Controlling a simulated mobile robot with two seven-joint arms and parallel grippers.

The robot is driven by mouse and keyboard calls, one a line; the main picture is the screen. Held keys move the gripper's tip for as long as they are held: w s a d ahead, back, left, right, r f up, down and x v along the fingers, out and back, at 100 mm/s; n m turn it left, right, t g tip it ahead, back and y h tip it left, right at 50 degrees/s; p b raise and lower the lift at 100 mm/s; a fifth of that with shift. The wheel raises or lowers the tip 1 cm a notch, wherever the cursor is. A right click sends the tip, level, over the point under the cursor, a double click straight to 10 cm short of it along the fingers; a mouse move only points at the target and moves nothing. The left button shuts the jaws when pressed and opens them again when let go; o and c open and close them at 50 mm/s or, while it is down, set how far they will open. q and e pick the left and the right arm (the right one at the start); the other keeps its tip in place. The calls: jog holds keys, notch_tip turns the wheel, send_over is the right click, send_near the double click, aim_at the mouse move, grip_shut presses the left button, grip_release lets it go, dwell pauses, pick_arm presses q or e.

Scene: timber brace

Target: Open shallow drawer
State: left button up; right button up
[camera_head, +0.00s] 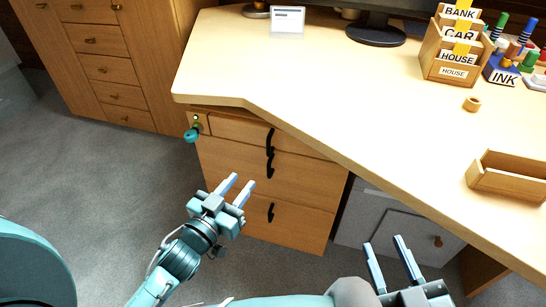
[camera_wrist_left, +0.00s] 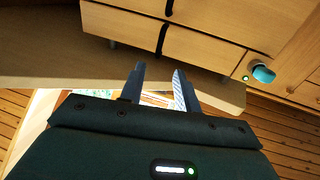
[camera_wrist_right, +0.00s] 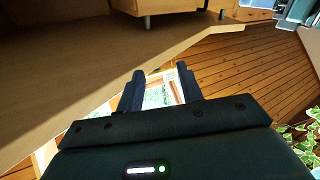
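The drawer unit under the desk has a shallow top drawer (camera_head: 235,131) and deeper drawers below. They look closed and flush. A teal knob (camera_head: 191,135) sits at the unit's left corner, below a small green light (camera_head: 197,125). The knob also shows in the left wrist view (camera_wrist_left: 263,74). My left gripper (camera_head: 239,183) is open and empty, in front of the drawers and apart from them. My right gripper (camera_head: 383,242) is open and empty, farther right.
The desk edge (camera_head: 210,101) overhangs the drawers. On the desk are a wooden tray (camera_head: 505,180), a labelled card holder (camera_head: 452,58), an ink stand (camera_head: 503,72) and a monitor base (camera_head: 375,35). A grey cabinet (camera_head: 385,222) stands right of the drawers. Floor at left is clear.

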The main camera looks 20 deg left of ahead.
pick_arm(q)
jog(key=b+x, duration=0.2)
jog(key=x, duration=1)
jog(key=shift+w+b, duration=0.25)
jog(key=shift+b, duration=0.05)
pick_arm(e)
jog(key=shift+s+a+n+t+y, duration=0.1)
jog(key=shift+a+n+t+y, duration=0.3)
jog(key=shift+y, duration=0.3)
pick_arm(q)
jog(key=shift+c, duration=0.5)
pick_arm(e)
jog(key=shift+a, duration=0.1)
pick_arm(q)
grip_shut()
